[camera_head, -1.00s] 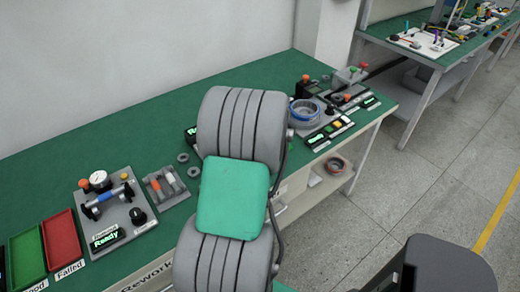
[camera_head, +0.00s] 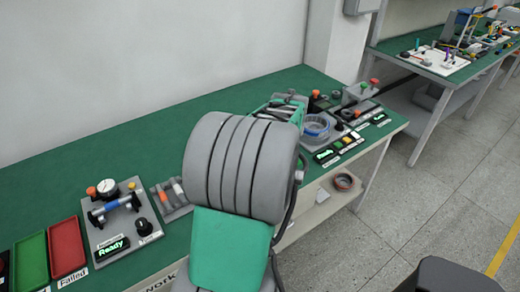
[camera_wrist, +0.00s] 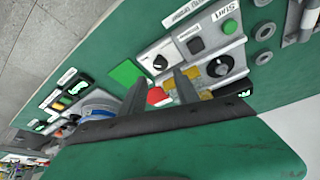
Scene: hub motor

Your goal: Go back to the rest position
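In the wrist view my gripper (camera_wrist: 160,80) shows two dark fingers standing apart, with nothing held between them. A red button (camera_wrist: 158,97) shows in the gap, on the bench equipment beyond the fingertips. In the head view my large grey and green arm link fills the middle and hides part of the bench. A green and grey part of my arm shows behind it over the bench, but the fingers cannot be made out there.
The green bench (camera_head: 130,150) carries a gauge fixture (camera_head: 118,215), a green tray (camera_head: 31,262), a red tray (camera_head: 67,247) and a blue-ringed fixture (camera_head: 317,126). A ring-shaped part (camera_head: 343,182) lies on the lower shelf. Open floor (camera_head: 440,190) lies right of the bench.

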